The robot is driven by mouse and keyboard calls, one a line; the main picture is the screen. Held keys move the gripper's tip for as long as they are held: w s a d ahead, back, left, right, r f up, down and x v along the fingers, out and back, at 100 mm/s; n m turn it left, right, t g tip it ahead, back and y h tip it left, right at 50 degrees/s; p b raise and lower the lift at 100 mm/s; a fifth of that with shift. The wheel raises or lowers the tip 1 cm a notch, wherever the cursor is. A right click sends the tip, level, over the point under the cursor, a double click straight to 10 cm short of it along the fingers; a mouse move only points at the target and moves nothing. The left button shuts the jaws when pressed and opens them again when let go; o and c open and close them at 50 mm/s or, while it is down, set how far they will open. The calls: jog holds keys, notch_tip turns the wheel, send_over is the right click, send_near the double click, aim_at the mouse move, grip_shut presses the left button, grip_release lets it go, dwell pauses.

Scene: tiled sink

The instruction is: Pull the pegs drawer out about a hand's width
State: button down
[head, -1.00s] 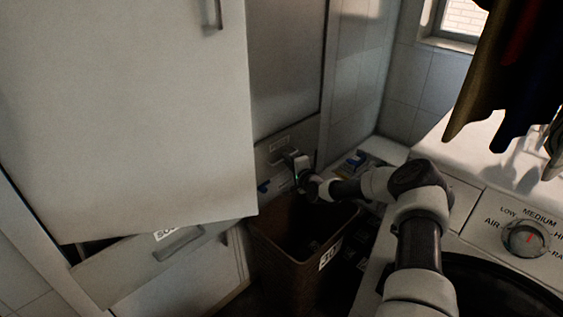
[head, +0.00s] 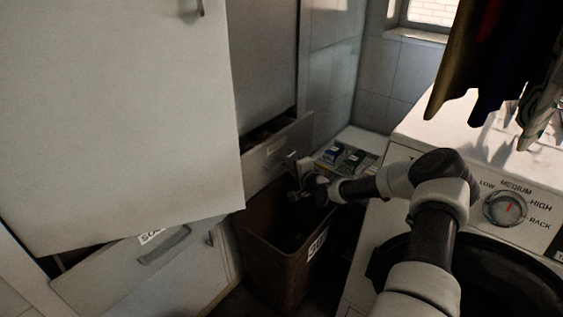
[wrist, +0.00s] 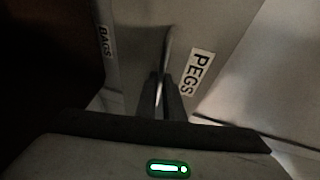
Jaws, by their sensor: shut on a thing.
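The pegs drawer (head: 262,168) stands partly out from the cabinet, and a dark gap shows behind the top of its front. In the wrist view, its grey front (wrist: 222,25) carries a white PEGS label (wrist: 198,72). A thin upright-looking metal handle (wrist: 166,50) lies left of that label. My gripper (wrist: 168,100) is shut on this handle. In the head view, my gripper (head: 301,172) is at the right part of the drawer front, above the bin, and the handle is mostly hidden by it.
A brown labelled bin (head: 285,262) stands just below the drawer. A large white door (head: 120,110) fills the left, above another drawer (head: 130,270). The washing machine (head: 470,185) is at right. A BAGS label (wrist: 104,42) shows in the wrist view.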

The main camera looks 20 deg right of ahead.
jog(key=shift+d, duration=0.15)
jog(key=c, duration=1.9)
grip_release()
jog(key=p+v, duration=0.3)
jog(key=v, duration=1.4)
jog(key=shift+s, duration=0.2)
